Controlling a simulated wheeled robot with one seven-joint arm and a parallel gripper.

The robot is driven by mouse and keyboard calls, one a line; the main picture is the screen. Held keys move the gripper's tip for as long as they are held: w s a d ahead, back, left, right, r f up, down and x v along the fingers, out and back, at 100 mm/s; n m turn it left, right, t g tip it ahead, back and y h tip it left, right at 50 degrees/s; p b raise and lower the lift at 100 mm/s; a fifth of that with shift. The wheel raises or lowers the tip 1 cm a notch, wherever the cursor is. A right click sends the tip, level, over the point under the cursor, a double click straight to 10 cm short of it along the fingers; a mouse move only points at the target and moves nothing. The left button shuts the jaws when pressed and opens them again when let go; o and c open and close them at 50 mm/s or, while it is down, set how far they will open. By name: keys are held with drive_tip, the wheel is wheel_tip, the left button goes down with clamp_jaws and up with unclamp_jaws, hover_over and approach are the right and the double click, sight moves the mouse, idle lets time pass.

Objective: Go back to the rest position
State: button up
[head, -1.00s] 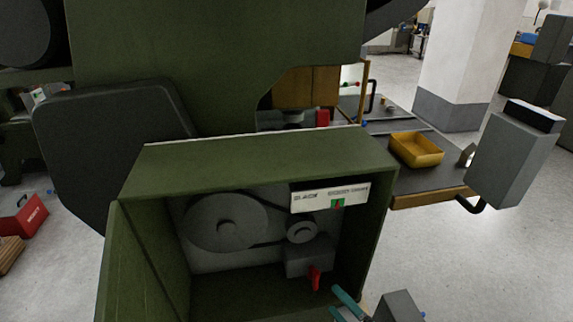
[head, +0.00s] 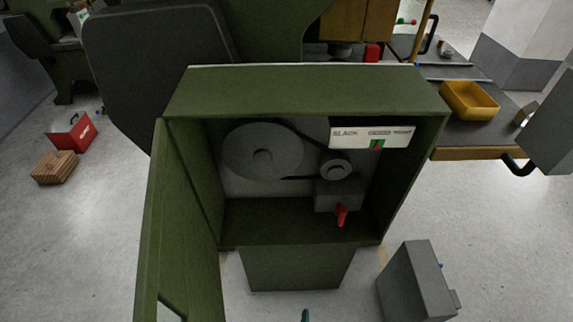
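Only a small dark teal tip, which looks like part of my gripper (head: 305,315), shows at the bottom edge of the head view. The rest of my gripper and arm is out of the picture, so its opening and anything in it are hidden. The tip is below and apart from the open green machine cabinet (head: 300,92). Inside the cabinet are a large grey pulley (head: 262,150), a smaller pulley (head: 336,169) with a dark belt, and a red lever (head: 342,215) on a grey block.
The cabinet's green door (head: 180,225) stands open at left. A grey box (head: 415,282) stands on the floor at lower right. A yellow bin (head: 469,100) sits on a workbench at right. A red box (head: 72,133) and a wooden crate (head: 54,167) lie on clear floor at left.

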drive_tip(key=s+a+r+n+t, duration=0.1)
drive_tip(key=s+a+r+n, duration=0.1)
drive_tip(key=r, duration=0.6)
drive_tip(key=s+a+r+n+t, duration=0.2)
drive_tip(key=s+a+r, duration=0.3)
drive_tip(key=r, duration=0.4)
drive_tip(key=s+a+r+n+t, duration=0.1)
drive_tip(key=s+a+r+n, duration=0.3)
drive_tip(key=r, duration=0.5)
drive_tip(key=shift+s+t+y, duration=0.3)
drive_tip(key=shift+s+t, duration=0.1)
drive_tip(key=shift+s, duration=0.25)
drive_tip(key=shift+w+r, duration=0.1)
